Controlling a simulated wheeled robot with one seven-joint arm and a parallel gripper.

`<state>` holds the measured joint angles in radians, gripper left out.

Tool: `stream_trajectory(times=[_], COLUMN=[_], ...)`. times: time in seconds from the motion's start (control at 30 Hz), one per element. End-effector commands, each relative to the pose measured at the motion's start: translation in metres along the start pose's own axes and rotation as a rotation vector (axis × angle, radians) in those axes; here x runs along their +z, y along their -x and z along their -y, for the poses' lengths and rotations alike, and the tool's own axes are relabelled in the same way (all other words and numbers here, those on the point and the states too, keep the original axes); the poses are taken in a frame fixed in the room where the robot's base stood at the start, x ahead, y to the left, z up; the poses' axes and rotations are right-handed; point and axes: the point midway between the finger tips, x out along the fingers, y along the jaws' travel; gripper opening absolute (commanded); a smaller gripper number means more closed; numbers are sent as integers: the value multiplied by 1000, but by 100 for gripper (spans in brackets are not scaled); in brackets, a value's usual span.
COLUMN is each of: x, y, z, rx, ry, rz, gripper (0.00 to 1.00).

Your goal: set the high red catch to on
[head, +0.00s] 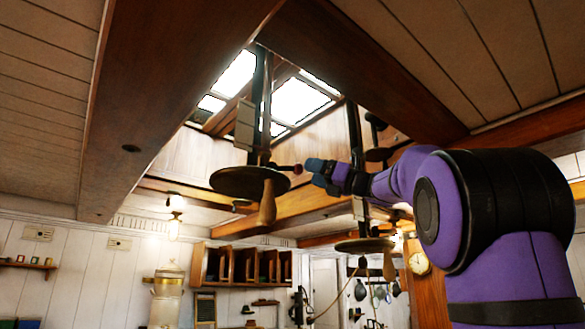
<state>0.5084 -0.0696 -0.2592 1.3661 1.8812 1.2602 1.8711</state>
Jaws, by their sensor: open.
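A small dark red knob (297,169) on a short stem shows just left of my gripper. I take it to be the red catch. It sits beside a dark vertical post below the skylight, above a round dark disc (240,181). My gripper (316,172) is open, with its blue-grey fingertips pointing left at the knob. The tips look very close to it; I cannot tell whether they touch. The catch's on and off marks cannot be made out.
A wooden handle (267,203) hangs at the disc's right side. A pale plate (246,124) is on the post above. A second disc (364,245) hangs lower right. Heavy ceiling beams (160,80) frame the skylight. Shelves (240,264) line the far wall.

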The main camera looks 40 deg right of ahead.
Motion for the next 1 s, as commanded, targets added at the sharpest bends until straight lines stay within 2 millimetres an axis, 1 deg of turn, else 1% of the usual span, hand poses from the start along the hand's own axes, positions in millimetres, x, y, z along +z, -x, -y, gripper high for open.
stream_trajectory(times=[0.03, 0.2, 0.3, 0.4, 0.6, 0.83, 0.87, 0.9, 0.97, 1.0], x=[0, 0, 0, 0, 0, 0, 0, 0, 0, 0], y=[-10, -40, -55, -65, -74, -75, -75, -75, -75, -75], z=[0, 0, 0, 0, 0, 0, 0, 0, 0, 0], rx=[2, 1, 1, 0, 0, -1, -1, -1, -1, -1], ry=[0, -2, -1, 0, -1, -2, -1, -1, -1, -1], rz=[-1, 1, 1, 1, 2, 2, 2, 2, 2, 2], gripper=[76, 76, 76, 76, 76, 76, 74, 65, 51, 42])
